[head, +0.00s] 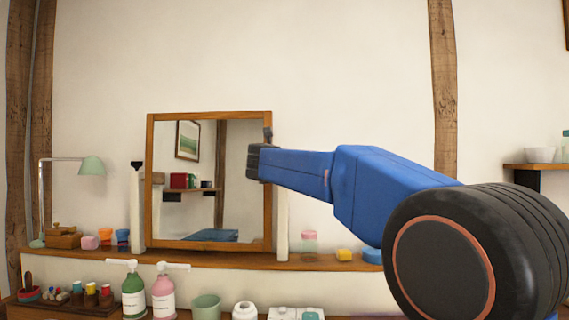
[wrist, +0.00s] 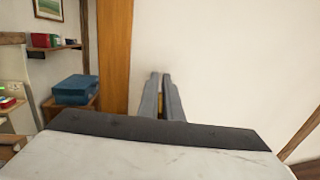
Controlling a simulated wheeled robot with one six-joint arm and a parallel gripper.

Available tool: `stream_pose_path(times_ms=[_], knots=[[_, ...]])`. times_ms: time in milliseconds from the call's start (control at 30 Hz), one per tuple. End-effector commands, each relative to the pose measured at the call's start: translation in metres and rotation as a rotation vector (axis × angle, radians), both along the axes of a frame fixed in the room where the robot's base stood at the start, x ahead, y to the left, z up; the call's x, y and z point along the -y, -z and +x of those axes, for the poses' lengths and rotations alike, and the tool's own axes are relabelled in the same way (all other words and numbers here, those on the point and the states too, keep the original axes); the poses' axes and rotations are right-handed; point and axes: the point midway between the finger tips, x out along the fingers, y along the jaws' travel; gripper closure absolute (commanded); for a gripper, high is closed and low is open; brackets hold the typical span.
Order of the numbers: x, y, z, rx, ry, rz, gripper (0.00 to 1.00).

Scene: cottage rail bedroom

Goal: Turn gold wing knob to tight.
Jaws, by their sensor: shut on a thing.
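My gripper (wrist: 160,98) is in the wrist view, its two grey fingers close together. A thin sliver of the gold wing knob (wrist: 161,102) shows between them, so the gripper is shut on it. The knob's wings and their angle are mostly hidden by the fingers. In the head view my blue arm reaches to the right side of the wood-framed mirror (head: 150,190) and covers the knob there. The mirror stands between two white posts; the left post (head: 134,215) has a dark cap, and the right post (head: 282,220) shows only below my arm.
The mirror stands on a wooden shelf (head: 225,258). A green lamp (head: 92,165) and small cups are at left, a pink-lidded jar (head: 309,240) and yellow block (head: 344,254) at right. Green (head: 133,292) and pink (head: 163,295) pump bottles stand below. The wall above is clear.

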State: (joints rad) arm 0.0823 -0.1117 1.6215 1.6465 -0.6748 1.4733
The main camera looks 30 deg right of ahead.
Motion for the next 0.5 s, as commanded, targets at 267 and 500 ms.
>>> stream_pose_path(times_ms=[267, 500], knots=[[0.0032, 0.001, -0.0033, -0.001, 0.181, 0.0, 1.0], [0.0066, 0.0009, -0.0083, -0.001, 0.314, 0.0, 1.0]])
